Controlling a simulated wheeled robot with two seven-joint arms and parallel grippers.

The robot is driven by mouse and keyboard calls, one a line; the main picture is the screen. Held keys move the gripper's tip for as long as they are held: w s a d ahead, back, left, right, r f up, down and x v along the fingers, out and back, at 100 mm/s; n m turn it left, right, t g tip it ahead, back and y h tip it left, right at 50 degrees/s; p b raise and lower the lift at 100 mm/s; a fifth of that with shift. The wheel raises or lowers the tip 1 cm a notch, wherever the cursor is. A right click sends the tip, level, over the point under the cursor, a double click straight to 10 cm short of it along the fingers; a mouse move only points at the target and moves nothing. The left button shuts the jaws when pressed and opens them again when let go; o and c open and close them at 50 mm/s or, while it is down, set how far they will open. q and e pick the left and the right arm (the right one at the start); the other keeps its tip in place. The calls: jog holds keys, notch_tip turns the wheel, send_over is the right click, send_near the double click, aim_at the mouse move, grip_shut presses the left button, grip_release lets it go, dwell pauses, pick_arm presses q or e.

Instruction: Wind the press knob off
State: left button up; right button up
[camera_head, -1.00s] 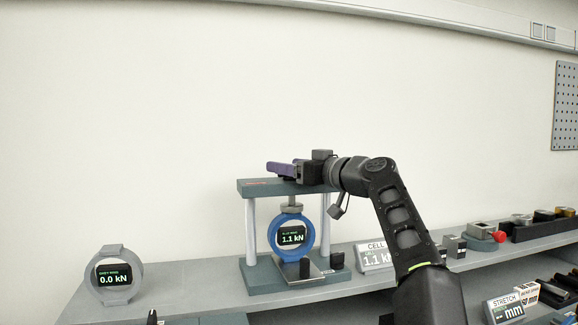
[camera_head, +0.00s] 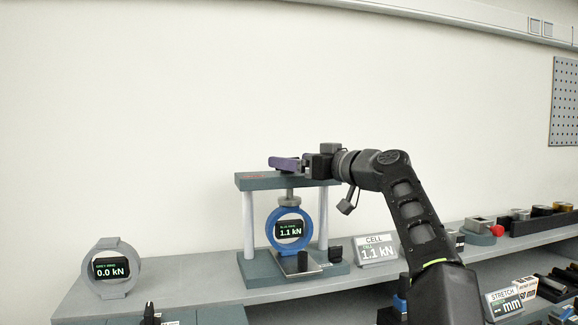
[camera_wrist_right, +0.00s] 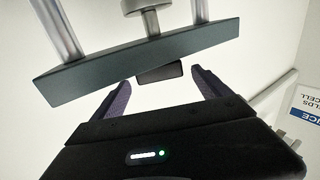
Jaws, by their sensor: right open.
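The press stands on the shelf; its grey-green top beam (camera_head: 258,181) rests on two pale columns. A screw runs down from the beam to a blue ring (camera_head: 271,230) whose display reads 1.1 kN. My right gripper (camera_head: 284,163) is above the beam, its purple fingers pointing left. In the right wrist view the gripper (camera_wrist_right: 161,76) is open, with one finger on each side of a small dark block, apparently the press knob (camera_wrist_right: 160,73), beyond the beam (camera_wrist_right: 130,62). Gaps show on both sides of it. The head view hides the knob. My left gripper is not in view.
A grey ring (camera_head: 87,270) reading 0.0 kN stands at the left of the shelf. A CELL display (camera_head: 376,250) reading 1.1 kN stands right of the press. Small parts line the shelf at right. The wall space above the press is clear.

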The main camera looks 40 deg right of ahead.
jog(key=s, duration=0.1)
jog(key=s+b, duration=0.1)
jog(key=s, duration=0.3)
jog(key=shift+d, duration=0.35)
